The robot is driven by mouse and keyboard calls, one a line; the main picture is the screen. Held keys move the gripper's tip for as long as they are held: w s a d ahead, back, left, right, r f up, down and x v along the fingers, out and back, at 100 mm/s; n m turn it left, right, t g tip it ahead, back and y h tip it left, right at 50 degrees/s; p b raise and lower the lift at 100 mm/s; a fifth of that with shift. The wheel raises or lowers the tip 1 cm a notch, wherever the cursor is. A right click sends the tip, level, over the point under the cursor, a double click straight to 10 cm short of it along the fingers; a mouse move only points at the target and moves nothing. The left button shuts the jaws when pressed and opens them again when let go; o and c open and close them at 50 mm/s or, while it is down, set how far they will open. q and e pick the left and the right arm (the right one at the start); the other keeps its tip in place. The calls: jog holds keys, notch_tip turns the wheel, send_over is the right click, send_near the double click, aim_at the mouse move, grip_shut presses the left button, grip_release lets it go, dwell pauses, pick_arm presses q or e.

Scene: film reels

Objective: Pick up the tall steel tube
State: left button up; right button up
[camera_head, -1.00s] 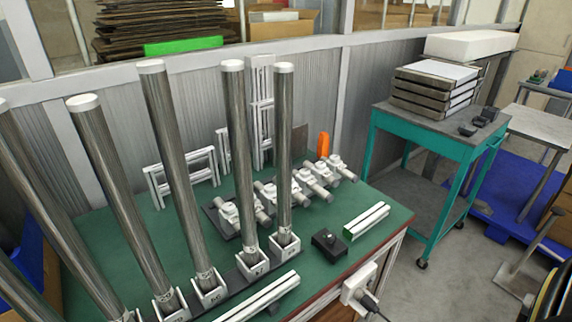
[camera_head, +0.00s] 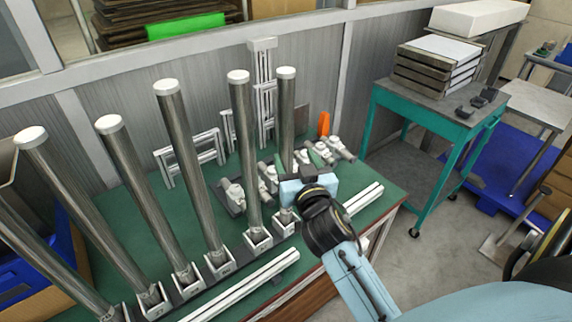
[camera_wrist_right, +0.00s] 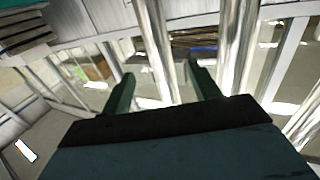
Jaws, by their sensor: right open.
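Several tall steel tubes with white caps stand in a row of numbered sockets on the green table. They include the rightmost tube (camera_head: 286,110), its neighbour (camera_head: 243,140) and others further left (camera_head: 185,160). I cannot tell which one the task means. My right gripper (camera_head: 297,163) is open at the lower part of the rightmost tube. In the right wrist view its two dark green fingers (camera_wrist_right: 162,72) stand apart, with a shiny tube (camera_wrist_right: 156,45) between them and a second tube (camera_wrist_right: 240,45) to the right. Contact cannot be told. My left gripper is out of view.
White clamps (camera_head: 232,192) and an orange object (camera_head: 324,123) stand behind the tubes. Light profile bars (camera_head: 245,285) lie along the table front. A grey panel wall (camera_head: 120,100) is behind the table. A teal cart (camera_head: 440,118) stands at the right.

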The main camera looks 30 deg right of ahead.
aim_at(284, 134)
jog(key=p+x, duration=0.1)
jog(key=x, duration=1)
jog(key=shift+f, duration=0.15)
jog(key=shift+s, duration=0.1)
jog(key=shift+c, duration=0.4)
grip_shut()
